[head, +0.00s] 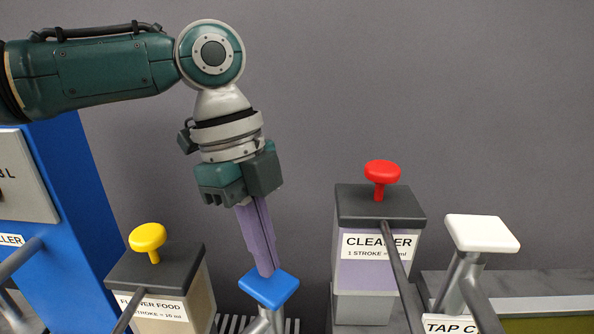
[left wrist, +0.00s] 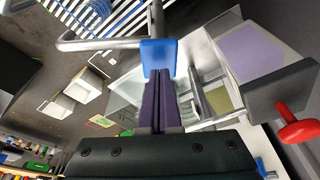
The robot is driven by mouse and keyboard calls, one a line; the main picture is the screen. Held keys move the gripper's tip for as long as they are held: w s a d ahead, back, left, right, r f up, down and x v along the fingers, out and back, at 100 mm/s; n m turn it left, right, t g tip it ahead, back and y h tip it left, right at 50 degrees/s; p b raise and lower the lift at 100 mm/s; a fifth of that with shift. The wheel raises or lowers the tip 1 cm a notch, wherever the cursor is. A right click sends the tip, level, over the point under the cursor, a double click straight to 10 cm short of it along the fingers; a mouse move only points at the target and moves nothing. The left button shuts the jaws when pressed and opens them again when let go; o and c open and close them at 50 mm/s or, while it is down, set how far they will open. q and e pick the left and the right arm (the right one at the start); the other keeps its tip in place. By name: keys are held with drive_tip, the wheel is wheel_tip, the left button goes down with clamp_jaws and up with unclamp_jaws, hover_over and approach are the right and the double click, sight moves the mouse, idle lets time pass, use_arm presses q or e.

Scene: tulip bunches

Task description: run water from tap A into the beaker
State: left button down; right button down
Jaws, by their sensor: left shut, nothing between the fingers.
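A tap with a square blue top (head: 268,289) stands at the lower middle of the head view. No label shows on it, so I cannot tell whether it is tap A. My left gripper (head: 268,272) is shut and empty, pointing down with its purple fingertips at the far side of the blue top. They seem to touch it, also in the left wrist view, where the blue top (left wrist: 158,56) is just beyond the fingertips. A white-topped tap (head: 482,233) labelled TAP C is at the right. I cannot make out the beaker for certain. My right gripper is not in view.
A FLOWER FOOD dispenser with a yellow knob (head: 147,238) stands left of the blue-topped tap. A CLEANER dispenser with a red knob (head: 382,172) stands right of it. A blue panel (head: 80,170) is at the far left. The grey wall is behind.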

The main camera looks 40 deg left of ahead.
use_arm(q)
drive_tip(key=shift+f, duration=0.2)
drive_tip(key=shift+a+b+x, duration=0.15)
drive_tip(key=shift+b+x, duration=0.25)
drive_tip(key=shift+x, duration=0.25)
drive_tip(key=shift+a+b+x, duration=0.15)
drive_tip(key=shift+b+x, duration=0.25)
drive_tip(key=shift+x, duration=0.25)
drive_tip(key=shift+f, duration=0.1)
idle(5.3)
drive_tip(key=p+v, duration=0.3)
drive_tip(key=d+p+v, duration=0.1)
drive_tip(key=p+v, duration=0.2)
drive_tip(key=shift+d+r+p, duration=0.2)
drive_tip(key=shift+r+p, duration=0.05)
drive_tip(key=shift+p, duration=0.15)
drive_tip(key=shift+f, duration=0.1)
